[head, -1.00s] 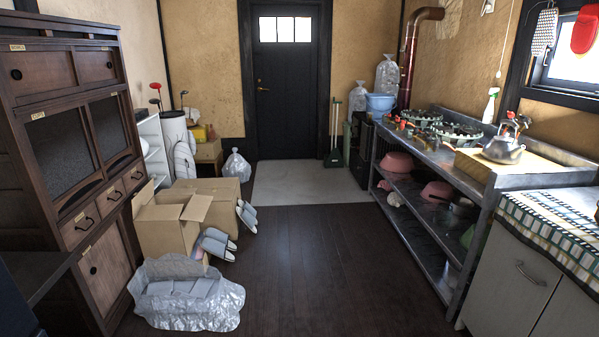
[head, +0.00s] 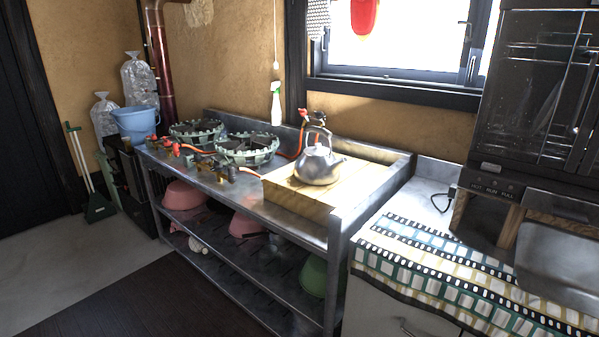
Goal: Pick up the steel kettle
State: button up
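The steel kettle (head: 318,166) stands upright on a light wooden board or block (head: 302,196) at the right part of the metal counter. Its handle arches above the lid and its spout points right. Red and black items (head: 313,122) show just behind the kettle, partly hidden by it. My gripper is not in view.
Two round gas burners (head: 247,149) with red-knobbed valves sit left of the kettle. The metal counter (head: 222,192) has raised back and right edges. A cloth-covered cabinet (head: 455,262) and a dark appliance stand to the right. Dark floor (head: 150,300) is clear in front.

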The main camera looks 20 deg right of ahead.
aim_at(309, 170)
jog(key=i+j+z, duration=0.45)
jog(key=j, duration=0.25)
jog(key=i+j+z, duration=0.15)
jog(key=i+j, duration=0.15)
jog(key=i+j+z, duration=0.15)
jog(key=j, duration=0.25)
jog(key=i+j+z, duration=0.15)
jog(key=i+j, duration=0.2)
jog(key=i+j+z, duration=0.15)
jog(key=j, duration=0.35)
jog(key=i, duration=0.05)
